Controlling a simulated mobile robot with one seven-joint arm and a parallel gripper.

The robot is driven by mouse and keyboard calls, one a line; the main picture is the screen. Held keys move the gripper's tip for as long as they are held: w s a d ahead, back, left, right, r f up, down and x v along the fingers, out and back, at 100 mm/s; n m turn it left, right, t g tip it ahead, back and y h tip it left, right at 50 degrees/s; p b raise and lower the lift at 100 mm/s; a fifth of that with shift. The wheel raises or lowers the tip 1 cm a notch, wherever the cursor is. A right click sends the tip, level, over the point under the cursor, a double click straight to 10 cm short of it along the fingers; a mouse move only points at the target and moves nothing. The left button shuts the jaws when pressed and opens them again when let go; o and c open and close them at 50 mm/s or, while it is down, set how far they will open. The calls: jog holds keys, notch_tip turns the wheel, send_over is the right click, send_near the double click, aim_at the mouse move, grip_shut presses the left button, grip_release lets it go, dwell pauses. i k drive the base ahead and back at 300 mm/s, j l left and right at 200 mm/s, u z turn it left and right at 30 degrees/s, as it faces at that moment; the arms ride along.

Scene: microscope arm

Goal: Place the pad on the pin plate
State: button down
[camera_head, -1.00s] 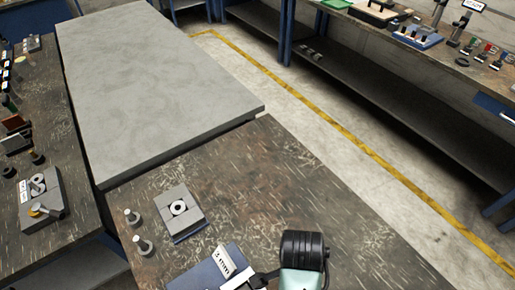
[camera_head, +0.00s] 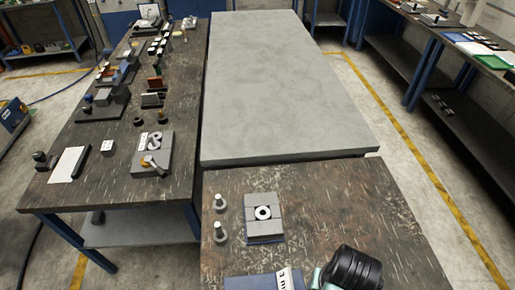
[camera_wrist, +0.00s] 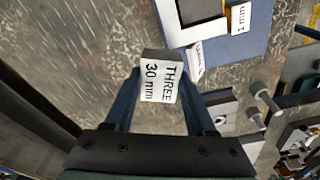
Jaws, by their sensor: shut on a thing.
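My gripper (camera_wrist: 160,95) is shut on a dark block with a white label reading "THREE 30 mm" (camera_wrist: 158,78), which I take for the pad. In the head view my gripper is mostly cut off at the bottom edge, and a white label (camera_head: 288,279) shows beside it. A grey plate with a white ring (camera_head: 263,228) lies on the bench beyond it, apart from the gripper. Two upright metal pins (camera_head: 220,231) stand left of that plate. I cannot tell for sure which piece is the pin plate.
A blue board (camera_head: 248,283) lies at the bottom edge; in the wrist view a blue board (camera_wrist: 259,38) carries a pale frame and a "1 mm" label. The long grey slab (camera_head: 290,90) is bare. A cluttered bench (camera_head: 95,185) stands at left.

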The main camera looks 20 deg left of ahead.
aim_at(153, 152)
jog(key=i+j+z, duration=0.35)
jog(key=j, duration=1.1)
jog(key=i+j+z, duration=0.35)
jog(key=j, duration=1.15)
jog(key=k+j+z, duration=0.1)
jog(key=j+z, duration=0.2)
jog(key=j, duration=1.2)
